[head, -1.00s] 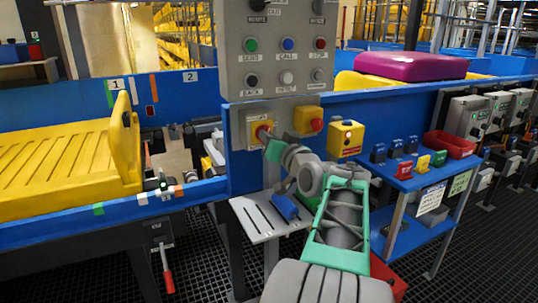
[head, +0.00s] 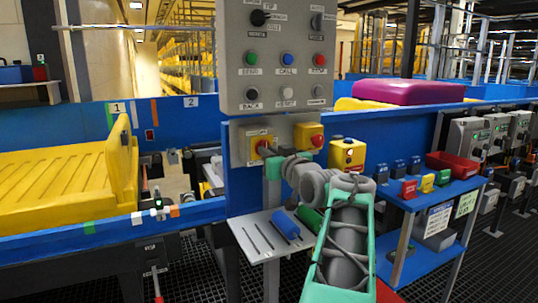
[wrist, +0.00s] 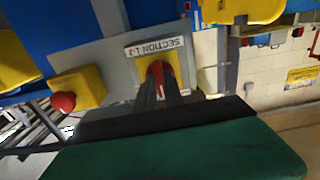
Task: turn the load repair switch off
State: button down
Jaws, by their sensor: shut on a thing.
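A red rotary handle (head: 262,149) on a yellow plate (head: 252,137) sits on a small grey panel (head: 236,152) below the large control box. In the wrist view the red handle (wrist: 155,70) is on a yellow plate whose label reads SECTION L-2 (wrist: 157,46). My gripper (wrist: 163,92) reaches up to it, with its dark fingers shut on the handle and partly hiding it. I cannot read the handle's pointing direction. No label reading load repair is legible.
A red mushroom button on a yellow box (head: 308,136) is close right of the handle, also in the wrist view (wrist: 63,102). The control box (head: 229,88) hangs above. A blue shelf (head: 440,190) stands right; a slotted grey plate (head: 250,222) is below.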

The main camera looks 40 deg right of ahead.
jog(key=c, duration=1.4)
grip_release()
jog(key=shift+c, duration=0.2)
jog(key=v, duration=0.7)
jog(key=shift+s+a+p, duration=0.2)
jog(key=shift+s+p, duration=0.1)
jog(key=shift+s, duration=0.05)
